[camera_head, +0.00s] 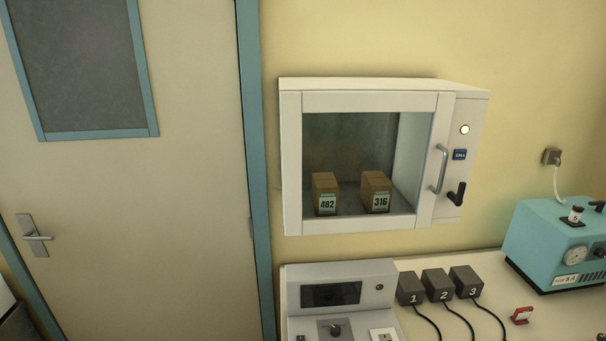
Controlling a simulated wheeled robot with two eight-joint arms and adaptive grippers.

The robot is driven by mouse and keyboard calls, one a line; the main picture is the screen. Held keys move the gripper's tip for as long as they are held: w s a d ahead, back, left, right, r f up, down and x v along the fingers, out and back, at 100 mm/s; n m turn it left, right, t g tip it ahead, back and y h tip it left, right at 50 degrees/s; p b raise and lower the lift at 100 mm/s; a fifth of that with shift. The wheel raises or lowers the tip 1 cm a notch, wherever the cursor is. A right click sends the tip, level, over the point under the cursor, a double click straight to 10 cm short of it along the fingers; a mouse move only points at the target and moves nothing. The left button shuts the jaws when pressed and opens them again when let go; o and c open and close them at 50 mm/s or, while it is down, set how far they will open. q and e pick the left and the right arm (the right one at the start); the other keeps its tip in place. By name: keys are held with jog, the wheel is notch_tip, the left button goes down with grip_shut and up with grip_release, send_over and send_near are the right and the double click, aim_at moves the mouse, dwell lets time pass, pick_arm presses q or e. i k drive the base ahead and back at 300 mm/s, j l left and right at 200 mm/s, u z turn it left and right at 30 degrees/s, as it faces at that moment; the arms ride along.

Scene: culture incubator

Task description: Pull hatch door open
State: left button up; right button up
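The hatch is a white wall-mounted cabinet with a framed glass door (368,103). The door looks shut. A silver bar handle (440,169) stands upright on the door's right side. Behind the glass stand two brown boxes, one marked 482 (326,194) and one marked 316 (376,192). Neither of my grippers shows in the head view.
Below the hatch is a counter with a grey console (340,272), several dark numbered blocks with cables, including block 2 (437,285), a small red object (521,315) and a teal machine (553,245). A room door (150,220) is at left. The space before the hatch looks clear.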

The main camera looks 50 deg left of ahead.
aim_at(441, 104)
jog(key=u, duration=1.35)
jog(key=j+z, duration=0.25)
jog(key=z, duration=0.15)
